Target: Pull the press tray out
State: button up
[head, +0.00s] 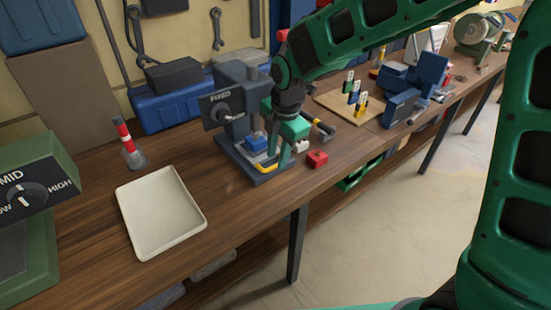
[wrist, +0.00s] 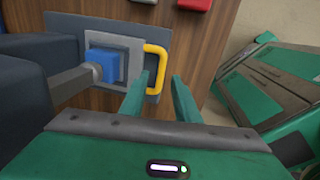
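The grey press (head: 232,105) stands on the wooden bench. Its light grey press tray (wrist: 125,48) sits in the dark base, with a blue block (wrist: 103,66) on it and a yellow handle (wrist: 163,62) on its right side in the wrist view. The handle also shows low at the front of the press in the head view (head: 266,167). My gripper (wrist: 160,76) is open, its two green fingers apart. In the wrist view the handle's outer bar appears between the fingertips; I cannot tell whether they touch it. My arm hides part of the press in the head view.
A red block (head: 317,158) and a small white piece (head: 300,146) lie right of the press. An empty cream tray (head: 190,228) lies left on the bench. The bench's front edge is close to the press.

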jog(key=shift+w+a+f, duration=0.1)
jog(key=shift+w+f, duration=0.05)
jog(key=shift+f, duration=1)
grip_shut()
